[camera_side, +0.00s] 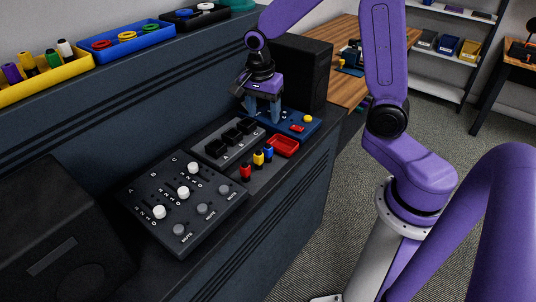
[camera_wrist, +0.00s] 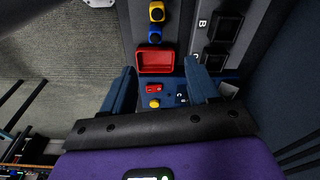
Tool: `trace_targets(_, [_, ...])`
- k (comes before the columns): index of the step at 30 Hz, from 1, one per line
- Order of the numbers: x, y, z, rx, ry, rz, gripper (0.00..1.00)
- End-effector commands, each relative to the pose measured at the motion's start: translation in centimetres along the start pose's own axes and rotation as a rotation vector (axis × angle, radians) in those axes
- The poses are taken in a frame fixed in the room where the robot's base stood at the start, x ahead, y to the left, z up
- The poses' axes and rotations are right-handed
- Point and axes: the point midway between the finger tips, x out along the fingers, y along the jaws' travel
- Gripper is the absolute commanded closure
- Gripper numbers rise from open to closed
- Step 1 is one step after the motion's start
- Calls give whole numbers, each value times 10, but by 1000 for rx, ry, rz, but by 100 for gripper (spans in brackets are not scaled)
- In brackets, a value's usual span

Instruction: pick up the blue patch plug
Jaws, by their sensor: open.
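The blue patch plug (camera_side: 268,153) stands on the dark worktop at the right end of a row with a yellow plug (camera_side: 258,158) and a red plug (camera_side: 245,172). In the wrist view the blue plug (camera_wrist: 155,34) is beyond the red tray, next to the yellow plug (camera_wrist: 157,12). My gripper (camera_side: 264,112) is open and points down over the blue panel, behind and left of the red tray and apart from the blue plug. In the wrist view its two fingers (camera_wrist: 158,88) are spread wide with nothing between them at the tips.
A red tray (camera_side: 295,147) lies between the blue plug and the blue panel (camera_side: 315,126). A socket block marked with letters (camera_side: 206,161) and a slider panel (camera_side: 147,185) are to the left. A dark speaker box (camera_side: 318,65) stands behind. The worktop's front edge is close to the plugs.

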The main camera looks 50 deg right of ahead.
Motion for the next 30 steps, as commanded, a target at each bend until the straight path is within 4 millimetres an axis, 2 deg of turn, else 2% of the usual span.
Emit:
trace_targets(3, [25, 2, 0, -1, 0, 8, 40])
trace_targets(12, [73, 2, 0, -3, 0, 5, 40])
trace_targets(16, [86, 1, 0, -3, 1, 3, 40])
trace_targets(23, [96, 2, 1, -2, 0, 2, 40])
trace_targets(30, [126, 9, 4, -4, 0, 4, 40])
